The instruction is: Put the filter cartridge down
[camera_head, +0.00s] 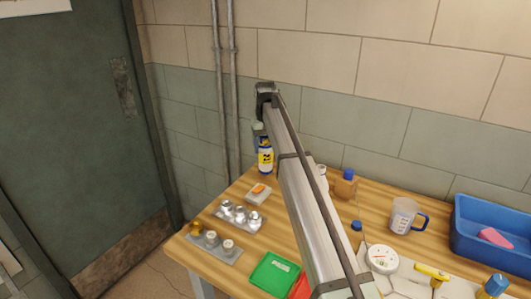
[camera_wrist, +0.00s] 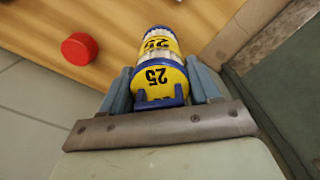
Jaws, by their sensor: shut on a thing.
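The filter cartridge (camera_wrist: 160,78) is a cylinder with yellow bands marked 25, blue rings and a white ribbed section. My gripper (camera_wrist: 161,88) is shut on it, with a grey-blue finger on each side in the wrist view. In the head view the cartridge (camera_head: 265,158) hangs upright below the end of my arm, at the back left of the wooden table (camera_head: 190,241). I cannot tell whether its lower end touches the table. My arm hides part of the table to its right.
A red round cap (camera_wrist: 79,49) lies near the cartridge. A white dish with an orange item (camera_head: 258,194), metal fittings on plates (camera_head: 240,216), a green tray (camera_head: 275,273), a measuring jug (camera_head: 403,216), a gauge (camera_head: 383,259) and a blue bin (camera_head: 487,250) occupy the table. Wall pipes (camera_head: 229,100) rise behind.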

